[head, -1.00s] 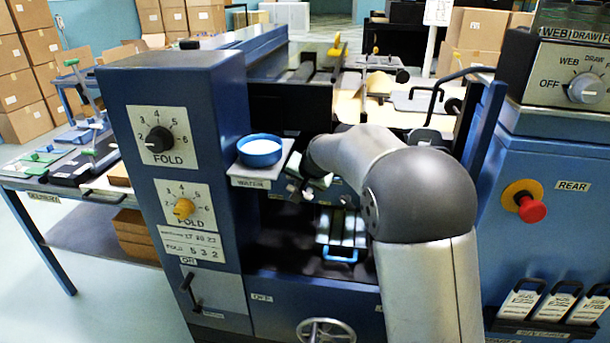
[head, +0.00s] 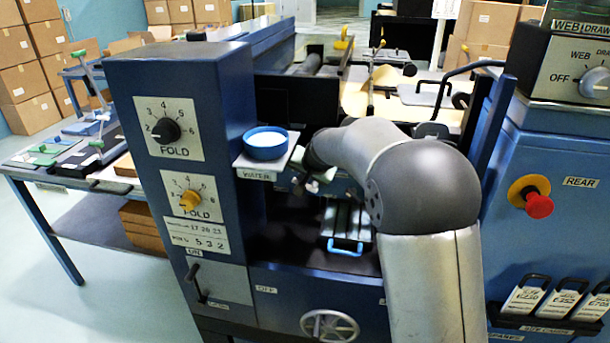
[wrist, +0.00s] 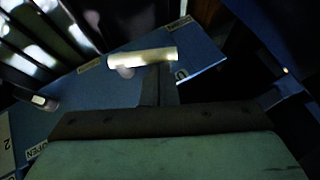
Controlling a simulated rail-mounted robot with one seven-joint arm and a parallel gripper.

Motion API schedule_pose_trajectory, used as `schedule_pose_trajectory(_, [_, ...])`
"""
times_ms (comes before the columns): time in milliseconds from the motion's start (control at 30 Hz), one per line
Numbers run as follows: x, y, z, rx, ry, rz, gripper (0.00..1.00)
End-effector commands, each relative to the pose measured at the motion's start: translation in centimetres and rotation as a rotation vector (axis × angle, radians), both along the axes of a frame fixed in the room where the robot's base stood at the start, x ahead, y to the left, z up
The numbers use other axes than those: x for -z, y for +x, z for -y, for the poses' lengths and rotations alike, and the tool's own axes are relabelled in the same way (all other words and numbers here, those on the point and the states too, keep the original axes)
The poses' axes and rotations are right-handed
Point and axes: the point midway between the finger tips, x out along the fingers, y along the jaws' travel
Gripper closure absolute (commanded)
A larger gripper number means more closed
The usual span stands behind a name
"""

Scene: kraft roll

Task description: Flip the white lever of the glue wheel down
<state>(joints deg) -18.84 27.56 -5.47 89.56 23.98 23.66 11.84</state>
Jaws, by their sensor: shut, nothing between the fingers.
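In the wrist view a pale cream-white lever bar (wrist: 140,59) lies across the picture, in front of a blue panel with small labels. My gripper (wrist: 158,88) is shut and empty. Its dark fingers point at the lever's underside in the picture and overlap it closely; I cannot tell whether they touch it. In the head view my gripper (head: 312,184) is inside the machine bay, just below and right of the shelf with the blue dish. The lever cannot be made out there, and the glue wheel is not clearly visible.
A blue dish (head: 267,143) stands on a small shelf close to my gripper. The blue column with fold dials (head: 168,130) borders the bay on the left. A blue-handled slatted part (head: 346,244) lies below. A red stop button (head: 539,205) is at right.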

Motion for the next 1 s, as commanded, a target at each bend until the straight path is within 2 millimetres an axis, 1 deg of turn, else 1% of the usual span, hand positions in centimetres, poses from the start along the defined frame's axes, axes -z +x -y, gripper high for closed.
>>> schedule_pose_trajectory(367, [0.6, 0.1, -0.9, 0.000, 0.000, -0.001, 1.00])
schedule_pose_trajectory(700, [1.9, 0.3, -2.2, 0.000, 0.000, -0.001, 1.00])
schedule_pose_trajectory(1000, [3.2, 0.4, -2.9, 0.000, 0.000, -0.001, 1.00])
